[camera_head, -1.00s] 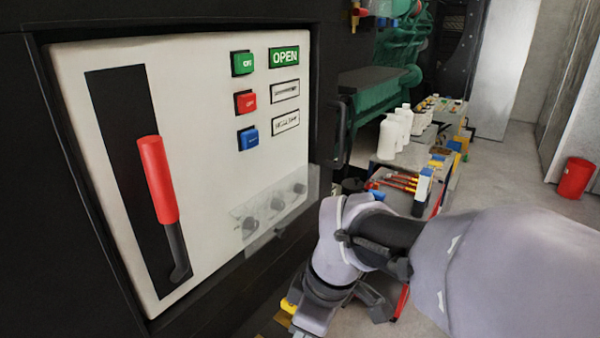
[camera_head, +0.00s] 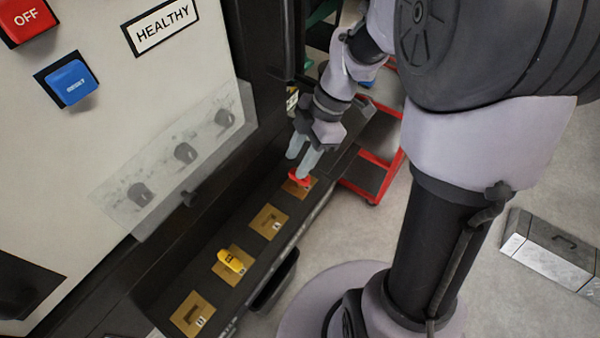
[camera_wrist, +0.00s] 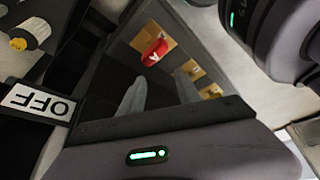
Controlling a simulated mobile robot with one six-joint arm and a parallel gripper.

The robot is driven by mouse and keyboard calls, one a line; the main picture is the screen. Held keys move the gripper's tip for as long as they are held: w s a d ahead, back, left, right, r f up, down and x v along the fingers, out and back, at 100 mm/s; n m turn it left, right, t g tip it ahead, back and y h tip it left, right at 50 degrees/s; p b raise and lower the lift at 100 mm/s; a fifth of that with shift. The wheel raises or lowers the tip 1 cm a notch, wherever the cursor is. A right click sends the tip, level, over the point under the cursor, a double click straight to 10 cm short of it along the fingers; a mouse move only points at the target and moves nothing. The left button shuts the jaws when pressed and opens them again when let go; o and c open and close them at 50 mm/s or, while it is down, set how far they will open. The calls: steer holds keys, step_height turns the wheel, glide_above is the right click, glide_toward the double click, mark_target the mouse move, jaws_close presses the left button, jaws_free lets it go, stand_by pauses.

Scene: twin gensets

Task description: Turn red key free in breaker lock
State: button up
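The red key (camera_head: 300,177) sits in the farthest brass lock plate (camera_head: 290,189) of a row on a dark ledge below the white breaker panel. My gripper (camera_head: 302,159) is just above it, pointing down, with its two pale fingers apart. In the wrist view the red key (camera_wrist: 155,52) shows beyond the fingertips of my gripper (camera_wrist: 160,90), and the fingers look open on either side with nothing held. Whether a fingertip touches the key I cannot tell.
A yellow key (camera_head: 231,261) sits in another plate of the row; the other two plates hold no key. A clear cover (camera_head: 180,155) with several dark knobs projects above the ledge. A red-edged cart (camera_head: 375,180) stands behind my arm. A grey toolbox (camera_head: 548,252) lies on the floor at right.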

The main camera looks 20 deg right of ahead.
mark_target(300, 181)
steer(key=m, duration=0.1)
steer(key=m+t, duration=0.1)
steer(key=m, duration=0.1)
steer(key=shift+f+m+b, duration=0.3)
steer(key=shift+f+b, duration=0.1)
steer(key=m+t, duration=0.1)
steer(key=m, duration=0.1)
steer(key=shift+m+h+b, duration=0.3)
steer(key=m+b, duration=0.1)
steer(key=s+m+t+b, duration=0.1)
steer(key=m, duration=0.1)
steer(key=d+m+h+b, duration=0.1)
steer(key=shift+s+d+f+m+t, duration=0.1)
steer(key=shift+s+f+m+t, duration=0.2)
steer(key=shift+f+t, duration=0.1)
steer(key=shift+m, duration=0.3)
steer(key=b+x, duration=0.4)
steer(key=shift+w+d+f, duration=0.1)
steer(key=shift+w, duration=0.1)
steer(key=shift+w+f+b, duration=0.1)
steer(key=shift+f+b, duration=0.2)
steer(key=shift+b, duration=0.1)
jaws_close()
